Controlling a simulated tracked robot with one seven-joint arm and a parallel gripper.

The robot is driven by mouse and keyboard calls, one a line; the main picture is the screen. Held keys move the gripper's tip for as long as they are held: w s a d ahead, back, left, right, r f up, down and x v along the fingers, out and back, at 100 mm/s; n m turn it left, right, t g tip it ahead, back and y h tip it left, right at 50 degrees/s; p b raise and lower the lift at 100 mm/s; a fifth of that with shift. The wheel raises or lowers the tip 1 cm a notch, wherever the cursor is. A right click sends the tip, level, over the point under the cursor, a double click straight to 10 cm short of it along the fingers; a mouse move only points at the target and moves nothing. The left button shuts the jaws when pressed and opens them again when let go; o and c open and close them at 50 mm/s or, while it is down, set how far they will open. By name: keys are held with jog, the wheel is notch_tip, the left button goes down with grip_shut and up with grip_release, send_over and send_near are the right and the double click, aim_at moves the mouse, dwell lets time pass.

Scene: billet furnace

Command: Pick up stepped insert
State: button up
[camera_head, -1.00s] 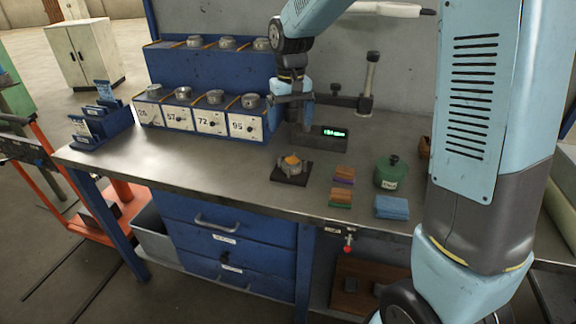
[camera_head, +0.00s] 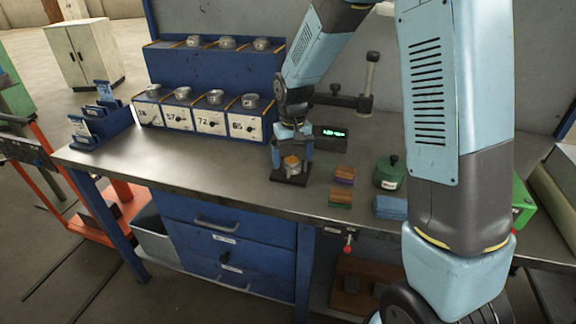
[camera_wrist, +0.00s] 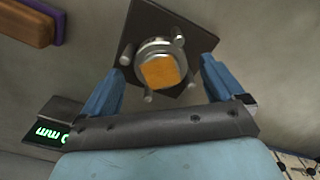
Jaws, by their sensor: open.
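A round silver metal piece with an orange top (camera_head: 292,164), which looks like the stepped insert, sits on a dark square plate (camera_head: 290,181) on the bench. In the wrist view the piece (camera_wrist: 161,68) shows between small round pegs on the dark plate (camera_wrist: 151,18). My gripper (camera_head: 291,157) points down over the piece. In the wrist view its two blue fingers stand apart, one on each side of the piece, with nothing gripped. I cannot tell whether the fingers touch it or how low they are.
Wooden-topped brushes (camera_head: 342,187) and a green lidded pot (camera_head: 389,172) stand right of the plate. A digital display (camera_head: 330,133) and a stand with a clamp arm (camera_head: 367,85) are behind. A blue rack (camera_head: 205,95) holds several similar round pieces.

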jog(key=shift+f, duration=0.45)
jog(key=c, duration=1.7)
jog(key=shift+o, duration=0.2)
jog(key=shift+r, duration=0.2)
